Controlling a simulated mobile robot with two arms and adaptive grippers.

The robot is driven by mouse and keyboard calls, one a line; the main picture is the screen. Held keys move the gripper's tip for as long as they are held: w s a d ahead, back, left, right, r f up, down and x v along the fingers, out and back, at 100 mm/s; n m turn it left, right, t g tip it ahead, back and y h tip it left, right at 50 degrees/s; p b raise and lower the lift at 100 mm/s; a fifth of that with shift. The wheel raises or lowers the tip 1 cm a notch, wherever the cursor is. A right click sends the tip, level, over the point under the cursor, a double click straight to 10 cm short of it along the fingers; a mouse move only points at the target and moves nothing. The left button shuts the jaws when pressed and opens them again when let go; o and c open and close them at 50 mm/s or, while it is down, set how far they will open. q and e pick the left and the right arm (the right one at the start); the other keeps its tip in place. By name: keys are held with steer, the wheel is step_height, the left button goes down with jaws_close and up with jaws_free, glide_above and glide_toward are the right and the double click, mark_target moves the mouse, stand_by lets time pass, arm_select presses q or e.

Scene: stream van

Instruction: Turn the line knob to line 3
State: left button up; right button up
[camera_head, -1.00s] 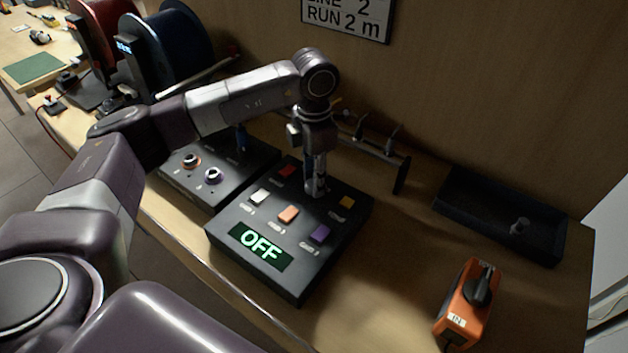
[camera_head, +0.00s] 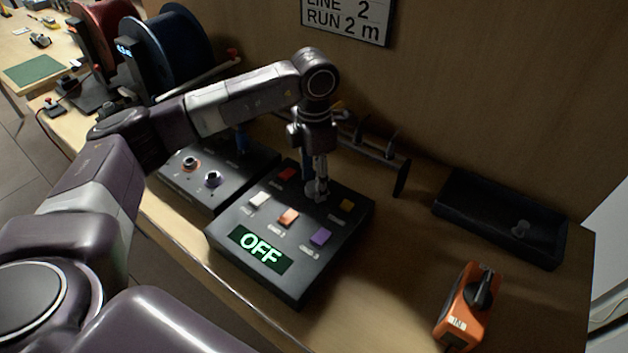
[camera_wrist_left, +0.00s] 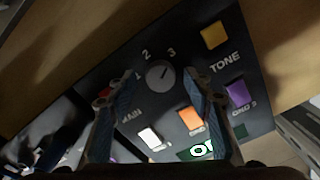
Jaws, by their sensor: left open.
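The line knob (camera_wrist_left: 160,73) is a round grey dial on the black control box (camera_head: 290,270), with the numbers 1, 2 and 3 around it. A thin mark on the knob seems to point up and right, towards the 3 side in the left wrist view. My left gripper (camera_head: 316,190) is over the back of the box, pointing down, and hides most of the knob in the head view. In the left wrist view its two blue-grey fingers (camera_wrist_left: 152,86) are apart, with the knob showing between and beyond their tips. I cannot tell whether they touch it. My right gripper is not in view.
The box has red (camera_head: 286,174), white (camera_head: 259,199), orange (camera_head: 288,216), purple (camera_head: 320,236) and yellow (camera_head: 346,205) buttons. Its display (camera_head: 261,249) reads OFF. A rack (camera_head: 375,150) stands behind; an orange switch unit (camera_head: 465,308) and black tray (camera_head: 485,222) are right.

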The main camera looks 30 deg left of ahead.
arm_select(q)
step_height(320, 180, up, 12)
steer(key=shift+f, duration=0.2)
stand_by(0.5)
